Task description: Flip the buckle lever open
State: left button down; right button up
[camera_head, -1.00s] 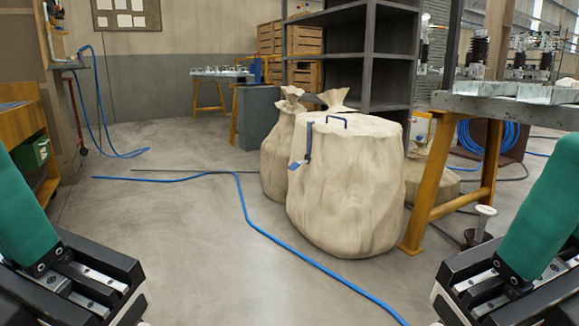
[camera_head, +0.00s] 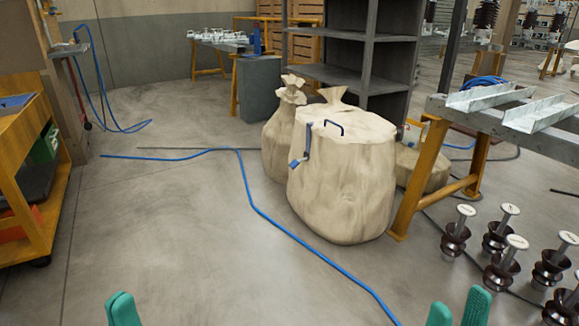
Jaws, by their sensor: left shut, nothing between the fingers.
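A large beige sack-like bag (camera_head: 345,190) stands on the floor at the centre. A dark blue strap (camera_head: 308,140) hangs on its upper left side, with a small blue buckle lever (camera_head: 295,163) at the lower end. The buckle is too small to tell its exact position. A dark loop handle (camera_head: 334,124) is on the bag's top. My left gripper (camera_head: 122,309) shows only its teal fingertips, together and empty, at the bottom left. My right gripper (camera_head: 457,308) shows two teal fingertips apart at the bottom right. Both are well away from the bag.
Smaller tied sacks stand behind the bag. A yellow-legged table (camera_head: 520,115) stands to the right, with several insulators (camera_head: 500,265) on the floor in front. A blue hose (camera_head: 255,205) crosses the floor. A wooden cart (camera_head: 30,180) is at the left. The floor between is mostly clear.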

aim_at(295, 163)
jog(key=i+j+z, duration=0.2)
jog(key=i, duration=0.35)
jog(key=i+j+z, duration=0.15)
jog(key=i, duration=0.45)
jog(key=i+j+z, duration=0.2)
jog(key=i, duration=0.3)
jog(key=i+j+z, duration=0.2)
jog(key=i+j, duration=0.3)
